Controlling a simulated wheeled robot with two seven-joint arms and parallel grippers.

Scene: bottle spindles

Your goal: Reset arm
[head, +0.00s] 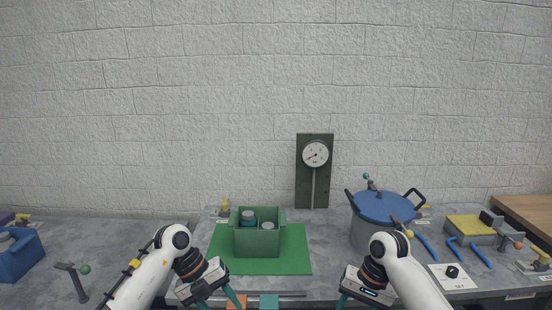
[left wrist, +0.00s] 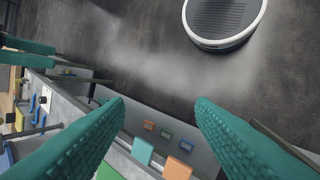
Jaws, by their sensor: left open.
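My left gripper (head: 220,303) is low at the front edge of the bench, with its teal fingers pointing down past the bottom of the head view. In the left wrist view its fingers (left wrist: 160,103) are spread wide with nothing between them. My right gripper (head: 343,300) hangs at the front edge on the right side, its fingertips cut off by the frame. Teal fingers also show at the left of the left wrist view. I cannot tell how far the right fingers are apart, and I see no object at them.
A green bin (head: 257,243) holding jars stands on a green mat (head: 295,262). A blue-lidded pot (head: 386,207) stands behind my right arm. A gauge (head: 315,154) is on a dark upright panel. Blue tools (head: 427,247) lie right. Orange and teal squares (head: 268,301) are at the front edge.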

